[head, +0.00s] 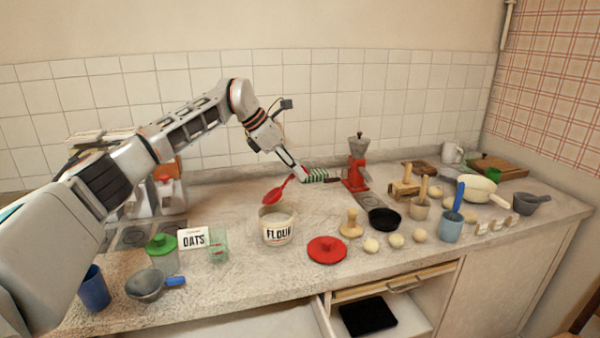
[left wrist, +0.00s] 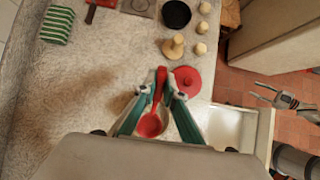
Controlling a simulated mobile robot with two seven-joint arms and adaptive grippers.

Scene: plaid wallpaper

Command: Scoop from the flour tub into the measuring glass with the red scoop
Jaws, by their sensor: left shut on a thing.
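My left gripper (head: 294,172) is shut on the handle of the red scoop (head: 277,191). It holds the scoop tilted, bowl lower, above the flour tub (head: 277,235). The tub is white, lettered FLOUR, open, with pale flour inside. In the left wrist view the scoop (left wrist: 150,125) lies between the fingers (left wrist: 160,88); its bowl looks red and empty. The tub is mostly hidden there behind scoop and fingers. The clear greenish measuring glass (head: 218,244) stands left of the tub, by the OATS box. My right gripper (left wrist: 264,92) shows in the left wrist view, empty, fingers apart, over the floor.
A red lid (head: 327,249) lies right of the tub, with a wooden press (head: 351,224) and a black bowl (head: 383,219) beyond. The OATS box (head: 193,238) and a green-lidded jar (head: 162,248) stand left. An open drawer (head: 368,312) juts out below the counter.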

